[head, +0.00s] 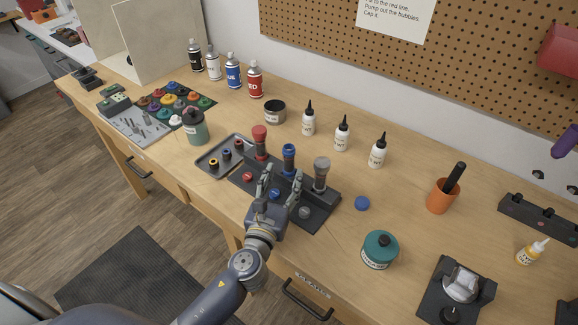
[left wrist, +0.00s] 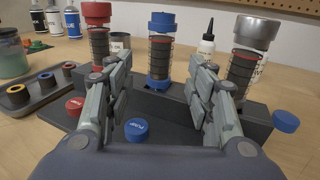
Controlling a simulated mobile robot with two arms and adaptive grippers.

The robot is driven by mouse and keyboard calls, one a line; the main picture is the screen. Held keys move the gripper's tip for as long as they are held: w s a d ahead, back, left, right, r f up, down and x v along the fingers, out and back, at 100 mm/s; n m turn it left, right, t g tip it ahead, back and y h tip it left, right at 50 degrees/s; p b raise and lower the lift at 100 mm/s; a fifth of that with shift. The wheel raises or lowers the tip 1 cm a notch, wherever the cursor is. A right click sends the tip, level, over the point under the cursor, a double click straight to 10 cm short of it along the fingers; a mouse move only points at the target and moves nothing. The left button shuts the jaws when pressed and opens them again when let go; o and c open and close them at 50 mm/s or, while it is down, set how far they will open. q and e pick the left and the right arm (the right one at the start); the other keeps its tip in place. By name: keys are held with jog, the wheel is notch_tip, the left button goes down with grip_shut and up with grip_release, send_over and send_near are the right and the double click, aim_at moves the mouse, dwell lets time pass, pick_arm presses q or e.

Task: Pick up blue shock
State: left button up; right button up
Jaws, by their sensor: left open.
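The blue shock (head: 289,158) stands upright in a dark stand (head: 318,208), between the red shock (head: 260,142) and the grey shock (head: 321,174). In the left wrist view the blue shock (left wrist: 160,50) is straight ahead, with a blue cap on top and a coil below. My left gripper (head: 281,178) is open in front of it; in the left wrist view its fingers (left wrist: 160,88) lie to either side of the blue shock's line, nearer the camera. I see no contact with the shock. My right gripper is not in view.
The red shock (left wrist: 97,40) and grey shock (left wrist: 248,60) flank closely. A blue cap (left wrist: 137,130) and red cap (left wrist: 75,106) lie on the stand's front. A tray (head: 223,160) with rings is at left. White bottles (head: 342,134) stand behind; a teal jar (head: 379,250) stands right.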

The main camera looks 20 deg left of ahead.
aim_at(287, 168)
pick_arm(q)
jog(key=w, duration=0.3)
jog(key=shift+w+p, duration=0.3)
jog(key=shift+w, duration=0.05)
jog(key=shift+w+f, duration=0.15)
jog(key=shift+w, duration=0.2)
jog(key=shift+s, duration=0.1)
grip_shut()
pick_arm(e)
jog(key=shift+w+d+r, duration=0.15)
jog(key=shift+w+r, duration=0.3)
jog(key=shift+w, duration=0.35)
